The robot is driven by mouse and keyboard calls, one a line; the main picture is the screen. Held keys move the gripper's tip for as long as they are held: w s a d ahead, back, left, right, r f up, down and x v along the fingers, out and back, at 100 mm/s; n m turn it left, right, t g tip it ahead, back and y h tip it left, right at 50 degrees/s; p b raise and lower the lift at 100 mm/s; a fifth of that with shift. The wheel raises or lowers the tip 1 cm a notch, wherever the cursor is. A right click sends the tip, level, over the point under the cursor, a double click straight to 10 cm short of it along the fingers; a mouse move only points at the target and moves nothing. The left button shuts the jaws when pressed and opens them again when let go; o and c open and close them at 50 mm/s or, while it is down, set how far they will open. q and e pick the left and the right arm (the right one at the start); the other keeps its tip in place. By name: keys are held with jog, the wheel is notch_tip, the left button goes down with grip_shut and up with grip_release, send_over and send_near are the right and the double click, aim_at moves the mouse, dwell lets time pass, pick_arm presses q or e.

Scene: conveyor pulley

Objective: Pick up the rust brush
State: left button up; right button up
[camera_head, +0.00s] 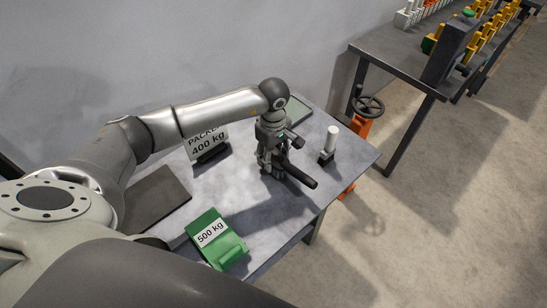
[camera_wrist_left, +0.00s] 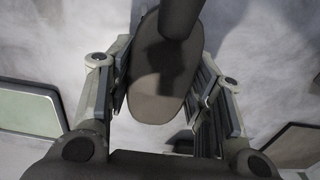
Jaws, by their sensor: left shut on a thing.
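The rust brush (camera_head: 301,178) is a dark object with a rounded handle pointing toward the lower right in the head view. My left gripper (camera_head: 272,168) comes down over it from above and is shut on it. In the left wrist view, the brush's dark brown oval body (camera_wrist_left: 156,85) sits between the two fingers of my left gripper (camera_wrist_left: 160,105), with a round dark part rising toward the camera's top edge. I cannot tell whether the brush touches the table. My right gripper is not in view.
The grey table (camera_head: 272,215) holds a green 500 kg block (camera_head: 222,248), a 400 kg sign (camera_head: 207,143), a dark flat plate (camera_head: 157,198) and a white cylinder on a black base (camera_head: 331,139). An orange stand with a handwheel (camera_head: 368,107) is beyond the table. A workbench (camera_head: 400,65) stands further right.

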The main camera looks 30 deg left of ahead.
pick_arm(q)
jog(key=s+d+r+b, duration=0.2)
jog(key=s+r, duration=1)
jog(key=s, duration=0.2)
